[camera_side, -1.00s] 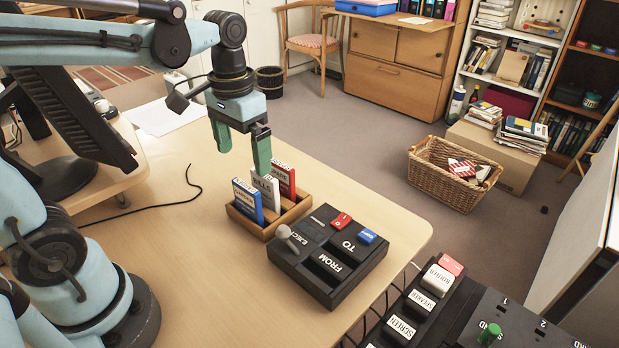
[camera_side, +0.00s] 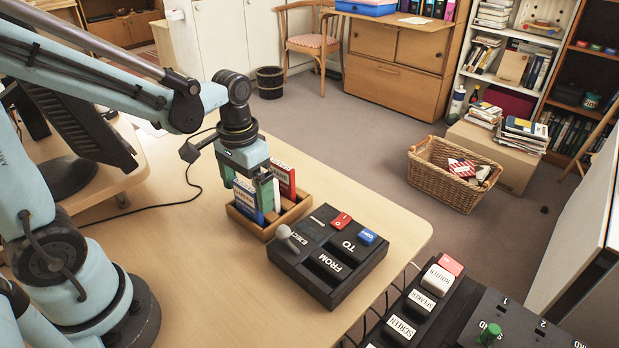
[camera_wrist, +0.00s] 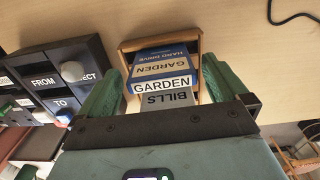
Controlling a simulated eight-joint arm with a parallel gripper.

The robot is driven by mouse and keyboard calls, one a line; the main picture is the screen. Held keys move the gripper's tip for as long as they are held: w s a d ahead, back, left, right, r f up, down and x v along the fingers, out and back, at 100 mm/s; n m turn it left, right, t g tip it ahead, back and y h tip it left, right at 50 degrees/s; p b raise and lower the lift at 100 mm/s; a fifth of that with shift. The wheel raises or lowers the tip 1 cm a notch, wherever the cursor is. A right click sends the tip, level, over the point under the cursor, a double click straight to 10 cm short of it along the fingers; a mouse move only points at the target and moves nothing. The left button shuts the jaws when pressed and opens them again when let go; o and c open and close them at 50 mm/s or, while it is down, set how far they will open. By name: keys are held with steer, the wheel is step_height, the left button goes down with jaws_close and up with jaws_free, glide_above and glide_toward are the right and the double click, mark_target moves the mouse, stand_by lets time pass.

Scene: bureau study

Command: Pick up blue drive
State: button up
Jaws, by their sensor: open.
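The blue drive (camera_side: 245,198) stands upright in a wooden holder (camera_side: 243,226) on the desk. In the wrist view the blue drive (camera_wrist: 165,58) carries "HARD DRIVE" and "GARDEN" labels. My gripper (camera_side: 256,196) is open and low over the holder, its green fingers partly hiding the drives in the side view. In the wrist view my gripper (camera_wrist: 160,72) has one finger on each side of the blue drive and of a grey drive labelled "BILLS" (camera_wrist: 168,98). I cannot tell whether a finger touches either drive.
A red drive (camera_side: 284,180) stands at the holder's far end. A black console (camera_side: 328,256) with a lever, "FROM" and "TO" slots sits right of the holder. A monitor (camera_side: 85,125) stands left. The desk's front middle is clear.

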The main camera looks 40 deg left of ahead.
mark_target(248, 199)
steer(key=shift+f, duration=1.7)
steer(key=shift+c, duration=0.5)
steer(key=c, duration=1)
steer(key=shift+r, duration=0.2)
